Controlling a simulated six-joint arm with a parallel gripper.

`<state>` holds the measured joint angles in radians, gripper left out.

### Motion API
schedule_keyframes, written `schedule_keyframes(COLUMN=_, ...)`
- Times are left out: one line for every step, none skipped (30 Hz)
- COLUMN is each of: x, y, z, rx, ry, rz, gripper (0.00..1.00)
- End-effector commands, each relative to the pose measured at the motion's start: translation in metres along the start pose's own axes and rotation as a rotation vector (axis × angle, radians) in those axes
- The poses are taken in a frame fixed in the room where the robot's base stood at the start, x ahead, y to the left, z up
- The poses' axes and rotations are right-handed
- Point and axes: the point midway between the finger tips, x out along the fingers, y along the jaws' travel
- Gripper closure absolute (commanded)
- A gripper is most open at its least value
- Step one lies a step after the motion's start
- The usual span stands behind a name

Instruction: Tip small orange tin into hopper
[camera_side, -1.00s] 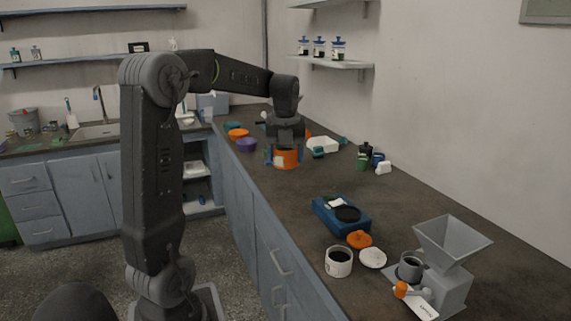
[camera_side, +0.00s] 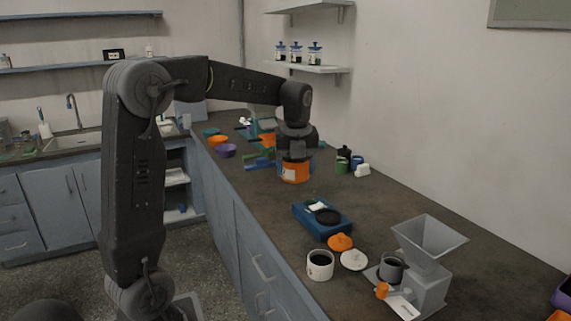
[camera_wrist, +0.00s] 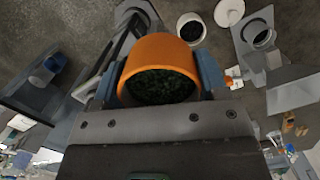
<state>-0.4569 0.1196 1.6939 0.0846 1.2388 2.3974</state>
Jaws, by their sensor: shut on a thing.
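The small orange tin (camera_side: 295,174) with a pale label is upright in my gripper (camera_side: 296,163), over the middle of the counter. In the wrist view the tin (camera_wrist: 160,46) sits between the two blue fingers of my gripper (camera_wrist: 162,74), open at the top with dark green granular contents. The grey hopper (camera_side: 429,240) is a square funnel on a grey machine at the front right, well apart from the tin. In the wrist view part of the hopper (camera_wrist: 293,92) shows at the right.
A grey cup (camera_side: 391,268) sits beside the machine. Green and white items (camera_side: 343,166) stand near the wall.

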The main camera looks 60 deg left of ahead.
Motion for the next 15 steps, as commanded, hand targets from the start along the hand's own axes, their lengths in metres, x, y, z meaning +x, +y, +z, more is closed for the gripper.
schedule_keyframes(x=0.000, y=-0.005, z=-0.003, rx=0.003, ry=0.000, rz=0.000, gripper=0.59)
schedule_keyframes(x=-0.001, y=-0.007, z=-0.005, rx=0.003, ry=0.000, rz=0.000, gripper=0.59)
schedule_keyframes(x=-0.001, y=-0.010, z=-0.007, rx=0.003, ry=0.000, rz=-0.001, gripper=0.59)
schedule_keyframes(x=-0.001, y=-0.013, z=-0.009, rx=0.003, ry=0.000, rz=-0.001, gripper=0.59)
schedule_keyframes(x=-0.001, y=-0.015, z=-0.010, rx=0.003, ry=-0.001, rz=-0.001, gripper=0.59)
schedule_keyframes(x=-0.002, y=-0.018, z=-0.013, rx=0.002, ry=-0.001, rz=-0.001, gripper=0.59)
schedule_keyframes(x=-0.002, y=-0.020, z=-0.014, rx=0.003, ry=-0.001, rz=-0.002, gripper=0.59)
schedule_keyframes(x=-0.002, y=-0.022, z=-0.016, rx=0.003, ry=-0.001, rz=-0.002, gripper=0.59)
schedule_keyframes(x=-0.003, y=-0.025, z=-0.018, rx=0.002, ry=-0.001, rz=-0.002, gripper=0.59)
schedule_keyframes(x=-0.003, y=-0.028, z=-0.020, rx=0.002, ry=-0.001, rz=-0.001, gripper=0.59)
schedule_keyframes(x=-0.003, y=-0.030, z=-0.021, rx=0.003, ry=-0.001, rz=-0.001, gripper=0.59)
schedule_keyframes(x=-0.003, y=-0.033, z=-0.024, rx=0.003, ry=0.000, rz=-0.001, gripper=0.59)
schedule_keyframes(x=-0.003, y=-0.035, z=-0.025, rx=0.003, ry=0.000, rz=-0.001, gripper=0.59)
schedule_keyframes(x=-0.003, y=-0.038, z=-0.027, rx=0.002, ry=0.000, rz=-0.001, gripper=0.59)
schedule_keyframes(x=-0.004, y=-0.041, z=-0.029, rx=0.003, ry=-0.001, rz=-0.001, gripper=0.59)
